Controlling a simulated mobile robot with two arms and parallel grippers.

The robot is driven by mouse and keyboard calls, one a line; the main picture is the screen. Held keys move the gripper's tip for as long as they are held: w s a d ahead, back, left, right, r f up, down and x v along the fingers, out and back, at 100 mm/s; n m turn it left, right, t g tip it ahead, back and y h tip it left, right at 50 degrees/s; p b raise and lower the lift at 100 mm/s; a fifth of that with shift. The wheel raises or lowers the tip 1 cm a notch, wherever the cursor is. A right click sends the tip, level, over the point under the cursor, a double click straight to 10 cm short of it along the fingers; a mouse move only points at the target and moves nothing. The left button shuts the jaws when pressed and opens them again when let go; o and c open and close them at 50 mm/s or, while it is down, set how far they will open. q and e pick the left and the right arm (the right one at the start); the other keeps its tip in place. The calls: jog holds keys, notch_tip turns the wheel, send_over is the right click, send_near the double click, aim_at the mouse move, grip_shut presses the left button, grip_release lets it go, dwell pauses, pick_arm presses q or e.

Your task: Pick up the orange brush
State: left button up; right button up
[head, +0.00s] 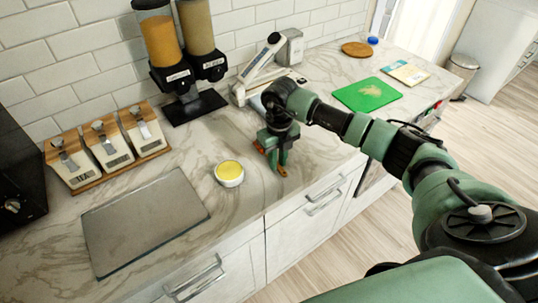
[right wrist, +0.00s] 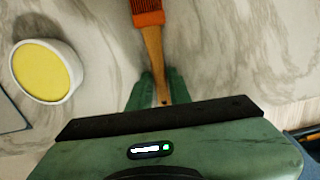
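The orange brush has an orange bristle head (right wrist: 147,14) and a pale wooden handle (right wrist: 153,48). In the head view, parts of the brush (head: 281,170) show at my right gripper (head: 277,158), near the counter's front edge. In the right wrist view, the two green fingers of my right gripper (right wrist: 160,88) lie close against both sides of the handle, near its end, with no clear gap. The bristle head points away from the gripper. Whether the brush is off the counter is hard to tell. My left gripper is out of view.
A white bowl with yellow contents (head: 229,173) stands just left of my right gripper. A grey board (head: 145,222) lies farther left. A white scale-like device (head: 260,68) stands behind, and a green cutting board (head: 367,94) lies to the right.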

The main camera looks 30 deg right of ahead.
grip_shut()
jog(key=shift+r, duration=0.1)
